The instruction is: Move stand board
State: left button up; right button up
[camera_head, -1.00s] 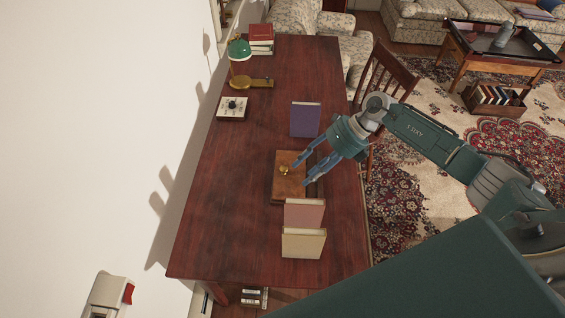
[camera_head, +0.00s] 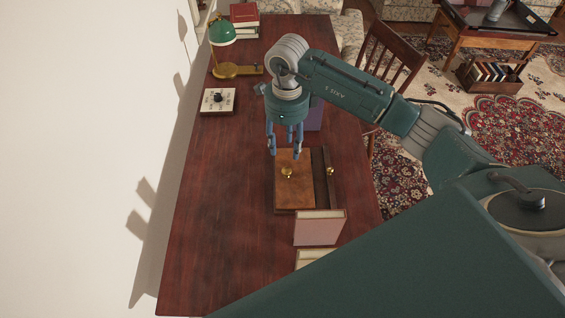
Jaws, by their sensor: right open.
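The stand board, a flat brown wooden panel with a brass knob (camera_head: 294,190), lies on the dark red desk (camera_head: 220,220). A darker strip with a second brass knob (camera_head: 330,171) runs along its right side. My right gripper (camera_head: 285,152) points down with blue fingers spread apart, over the far edge of the panel. It is open and empty; I cannot tell whether a fingertip touches the wood. My left gripper is not in view.
A pink book (camera_head: 318,229) and a cream book (camera_head: 313,257) stand in front of the board. A purple book (camera_head: 315,115) is partly hidden behind my gripper. The desk's left side is clear.

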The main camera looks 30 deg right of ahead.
aim_at(286, 170)
jog(key=f, duration=0.1)
jog(key=s+f+p, duration=0.1)
jog(key=shift+f, duration=0.3)
notch_tip(286, 170, down, 3)
jog(key=shift+w+f+p, duration=0.1)
jog(key=shift+f+p, duration=0.1)
jog(key=shift+p, duration=0.15)
notch_tip(286, 170, down, 2)
jog(key=shift+w+f, duration=0.15)
jog(key=shift+f, duration=0.1)
jog(key=shift+f+p, duration=0.3)
jog(key=shift+f, duration=0.25)
jog(key=c, duration=0.3)
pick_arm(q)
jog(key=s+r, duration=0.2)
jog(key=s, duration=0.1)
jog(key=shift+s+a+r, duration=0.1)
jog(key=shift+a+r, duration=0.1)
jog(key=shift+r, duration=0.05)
pick_arm(e)
grip_shut()
